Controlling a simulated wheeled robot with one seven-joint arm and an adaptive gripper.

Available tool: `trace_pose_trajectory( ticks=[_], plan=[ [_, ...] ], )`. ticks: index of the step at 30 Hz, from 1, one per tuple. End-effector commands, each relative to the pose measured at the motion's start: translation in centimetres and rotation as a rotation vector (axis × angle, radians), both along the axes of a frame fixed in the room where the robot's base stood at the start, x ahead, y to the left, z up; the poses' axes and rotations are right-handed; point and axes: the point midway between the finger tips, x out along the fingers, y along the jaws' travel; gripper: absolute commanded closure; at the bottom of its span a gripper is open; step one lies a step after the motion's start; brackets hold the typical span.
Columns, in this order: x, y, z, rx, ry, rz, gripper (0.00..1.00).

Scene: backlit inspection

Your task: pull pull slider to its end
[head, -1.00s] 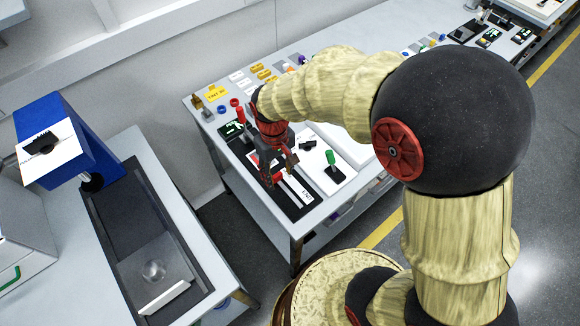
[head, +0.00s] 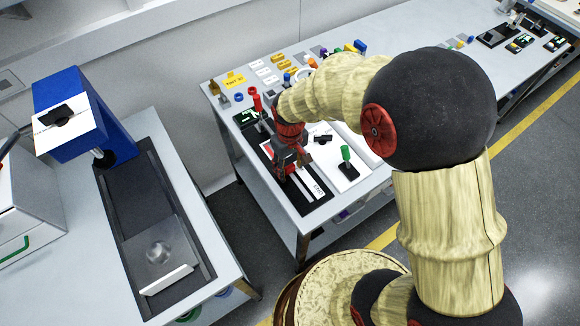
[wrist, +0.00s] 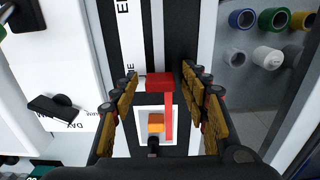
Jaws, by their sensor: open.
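The pull slider is a black base with pale rails (head: 309,190) near the front corner of the bench, with a printed word by its near end. In the wrist view its red handle (wrist: 159,82) stands between my fingers, over a dark track between white strips. A white-framed square with an orange patch (wrist: 155,122) lies just below it in the picture. My gripper (head: 297,163) is over the slider and also shows in the wrist view (wrist: 161,73). Its fingers are open, one on each side of the red handle, with gaps visible. In the head view my gripper hides the handle.
A green-knobbed lever (head: 346,154) stands right of the slider. A red-handled lever (head: 257,100) stands behind it. A black knob (wrist: 56,108) on a white panel lies left in the wrist view. Coloured rolls (wrist: 272,19) show at right, below the bench edge.

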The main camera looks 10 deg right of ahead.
Motion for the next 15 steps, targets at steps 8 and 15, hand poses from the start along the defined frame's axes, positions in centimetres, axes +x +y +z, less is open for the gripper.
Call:
trace_pose_trajectory(
  ticks=[8,15],
  plan=[
    [-0.02,-0.01,0.03,0.0,0.0,0.0,0.61],
    [-0.03,-0.01,0.03,0.0,0.001,0.0,0.75]
  ],
)
